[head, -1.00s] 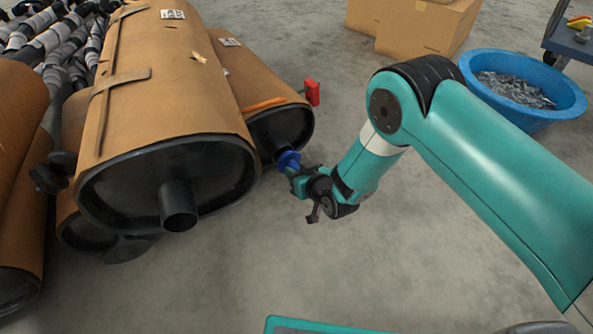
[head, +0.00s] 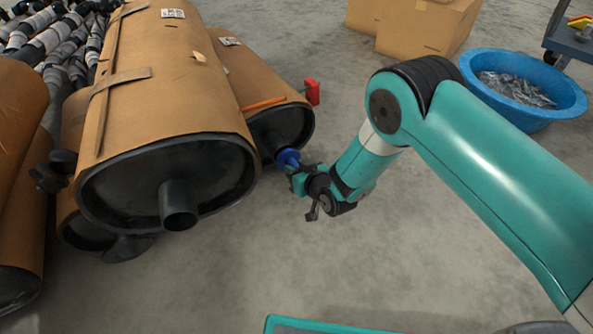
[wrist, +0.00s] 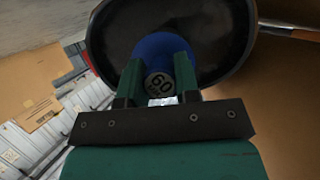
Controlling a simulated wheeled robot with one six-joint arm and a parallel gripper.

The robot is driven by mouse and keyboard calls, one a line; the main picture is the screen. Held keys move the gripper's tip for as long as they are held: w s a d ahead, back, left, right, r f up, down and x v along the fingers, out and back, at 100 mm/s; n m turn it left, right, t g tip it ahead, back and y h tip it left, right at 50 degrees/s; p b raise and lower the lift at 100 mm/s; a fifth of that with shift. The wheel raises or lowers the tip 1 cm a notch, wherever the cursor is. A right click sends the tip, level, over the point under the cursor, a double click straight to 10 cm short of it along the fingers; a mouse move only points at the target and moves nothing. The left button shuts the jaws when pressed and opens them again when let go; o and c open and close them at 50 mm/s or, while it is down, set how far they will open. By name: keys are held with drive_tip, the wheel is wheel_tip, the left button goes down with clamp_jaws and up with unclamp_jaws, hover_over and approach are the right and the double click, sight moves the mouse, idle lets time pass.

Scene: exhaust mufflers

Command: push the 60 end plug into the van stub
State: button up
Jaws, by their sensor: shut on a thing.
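The blue 60 end plug (head: 287,158) is at the dark end face of the smaller wrapped muffler (head: 283,128). In the wrist view, the plug (wrist: 178,50) shows its round grey face marked 60 between the green fingers. My gripper (wrist: 159,78) is shut on it. The gripper (head: 295,172) also shows in the head view, just in front of that muffler. The stub behind the plug is hidden, so I cannot tell how deep the plug sits.
A larger wrapped muffler (head: 165,90) with an open dark stub (head: 178,205) lies close on the left. A red clamp-like piece (head: 312,92) sticks out beside the smaller muffler. A blue tub (head: 525,110) and cardboard boxes (head: 425,30) stand behind. The floor in front is clear.

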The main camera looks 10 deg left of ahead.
drive_tip(key=shift+w+a+b, duration=0.5)
drive_tip(key=shift+w+a, duration=0.2)
drive_tip(key=shift+w, duration=0.1)
drive_tip(key=o, duration=1)
drive_tip(key=shift+c, duration=0.2)
drive_tip(key=p+v, duration=1.7)
drive_tip(key=p, duration=0.2)
drive_tip(key=shift+s+d, duration=0.15)
drive_tip(key=shift+r, duration=0.15)
